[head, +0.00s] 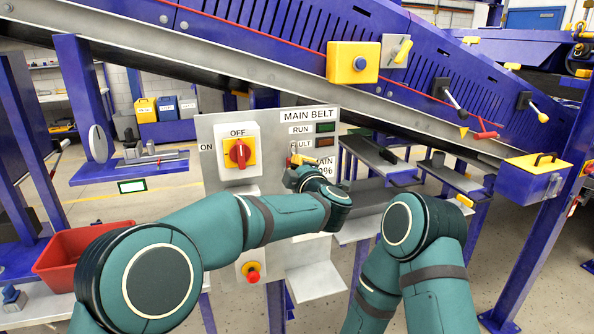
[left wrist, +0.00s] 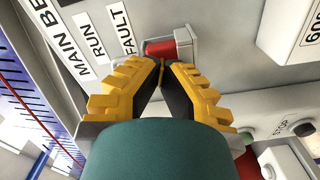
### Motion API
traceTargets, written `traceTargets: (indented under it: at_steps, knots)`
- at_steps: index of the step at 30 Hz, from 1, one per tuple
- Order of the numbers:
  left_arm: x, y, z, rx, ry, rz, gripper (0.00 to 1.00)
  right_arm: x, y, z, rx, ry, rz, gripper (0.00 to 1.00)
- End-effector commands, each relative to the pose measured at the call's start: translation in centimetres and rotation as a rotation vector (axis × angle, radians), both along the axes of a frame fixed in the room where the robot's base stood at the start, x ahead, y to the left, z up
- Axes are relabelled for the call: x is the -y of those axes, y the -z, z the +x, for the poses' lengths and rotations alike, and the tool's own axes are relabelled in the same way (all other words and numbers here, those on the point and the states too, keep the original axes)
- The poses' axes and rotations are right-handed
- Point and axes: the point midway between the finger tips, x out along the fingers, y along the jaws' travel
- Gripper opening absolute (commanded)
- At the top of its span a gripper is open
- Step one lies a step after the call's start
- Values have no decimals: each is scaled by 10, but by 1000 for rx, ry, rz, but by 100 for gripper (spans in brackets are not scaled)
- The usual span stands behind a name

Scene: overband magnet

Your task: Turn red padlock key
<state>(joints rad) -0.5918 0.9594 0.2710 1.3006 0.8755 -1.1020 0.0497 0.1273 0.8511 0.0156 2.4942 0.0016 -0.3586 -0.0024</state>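The grey control panel (head: 212,180) stands ahead, with MAIN BELT, RUN and FAULT labels. In the left wrist view, the red padlock (left wrist: 160,48) sits against the panel just below the FAULT label, beside a grey block. My left gripper (head: 296,162) is at it. In the left wrist view, the fingertips of my left gripper (left wrist: 160,64) are nearly together at the padlock's edge, with only a thin sliver between them. The fingers hide most of the key. My right arm is folded at the lower right and its gripper is out of view.
A red rotary switch (head: 240,153) on yellow is left of my gripper, and a red emergency button (head: 252,273) is below. The sloping conveyor (head: 250,45) runs overhead. A red bin (head: 75,250) stands left. Shelves (head: 375,155) are to the right.

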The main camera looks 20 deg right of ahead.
Motion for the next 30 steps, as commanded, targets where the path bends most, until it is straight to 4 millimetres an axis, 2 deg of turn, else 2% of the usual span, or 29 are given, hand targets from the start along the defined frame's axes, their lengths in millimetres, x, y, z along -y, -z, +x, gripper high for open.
traceTargets:
  at_steps: [13, 16, 26, 30]
  knots:
    - [0, 0, 0, 1, -1, -9, 0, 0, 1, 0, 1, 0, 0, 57]
    - [0, 0, 0, 1, -1, -9, 34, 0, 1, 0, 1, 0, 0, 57]
    - [0, 0, -1, 0, 1, -8, 34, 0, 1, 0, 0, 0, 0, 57]
    - [2, 0, -14, 0, 3, -8, 34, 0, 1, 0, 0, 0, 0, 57]
